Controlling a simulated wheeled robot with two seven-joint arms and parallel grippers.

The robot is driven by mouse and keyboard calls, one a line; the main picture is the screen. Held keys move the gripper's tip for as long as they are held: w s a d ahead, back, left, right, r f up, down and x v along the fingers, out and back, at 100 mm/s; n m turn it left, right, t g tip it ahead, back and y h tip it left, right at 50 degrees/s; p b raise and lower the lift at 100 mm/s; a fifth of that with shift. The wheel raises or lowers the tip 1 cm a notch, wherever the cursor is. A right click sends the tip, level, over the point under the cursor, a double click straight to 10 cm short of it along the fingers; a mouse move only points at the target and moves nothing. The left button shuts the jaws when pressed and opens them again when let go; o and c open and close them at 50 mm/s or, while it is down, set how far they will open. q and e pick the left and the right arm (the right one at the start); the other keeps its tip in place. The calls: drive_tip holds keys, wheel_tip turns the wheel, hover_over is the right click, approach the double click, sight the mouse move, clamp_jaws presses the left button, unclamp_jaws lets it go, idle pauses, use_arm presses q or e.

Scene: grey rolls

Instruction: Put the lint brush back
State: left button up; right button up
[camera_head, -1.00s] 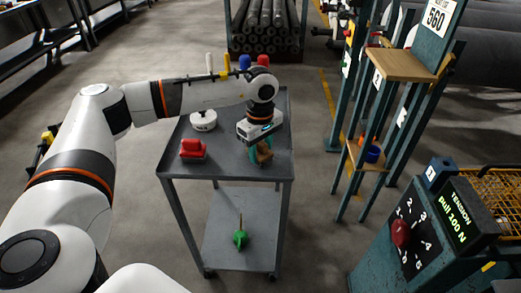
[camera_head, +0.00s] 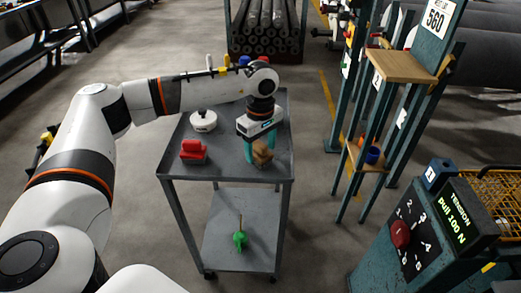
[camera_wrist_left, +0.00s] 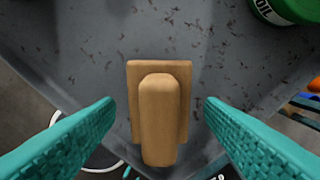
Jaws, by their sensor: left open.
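The lint brush, a tan wooden block with a rounded raised handle, lies on the cart's top shelf near its front right corner (camera_head: 262,155). In the left wrist view the brush (camera_wrist_left: 160,115) lies centred between the two teal fingers, with a gap on each side. My left gripper (camera_head: 260,150) is open over the brush, its fingers pointing down. The fingers partly hide the brush in the head view. I cannot tell whether the brush's underside has bristles or fabric. My right gripper is not in view.
The grey cart (camera_head: 222,170) also holds a red object (camera_head: 193,151) and a white round container (camera_head: 203,121). A green object (camera_head: 240,239) is on its lower shelf. A teal rack with a wooden shelf (camera_head: 396,66) and a tension panel (camera_head: 410,232) stand to the right.

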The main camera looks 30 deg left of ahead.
sight(261, 144)
use_arm(q)
wheel_tip(261, 144, up, 11)
drive_tip(key=shift+f+p, duration=0.2)
drive_tip(key=shift+p, duration=0.2)
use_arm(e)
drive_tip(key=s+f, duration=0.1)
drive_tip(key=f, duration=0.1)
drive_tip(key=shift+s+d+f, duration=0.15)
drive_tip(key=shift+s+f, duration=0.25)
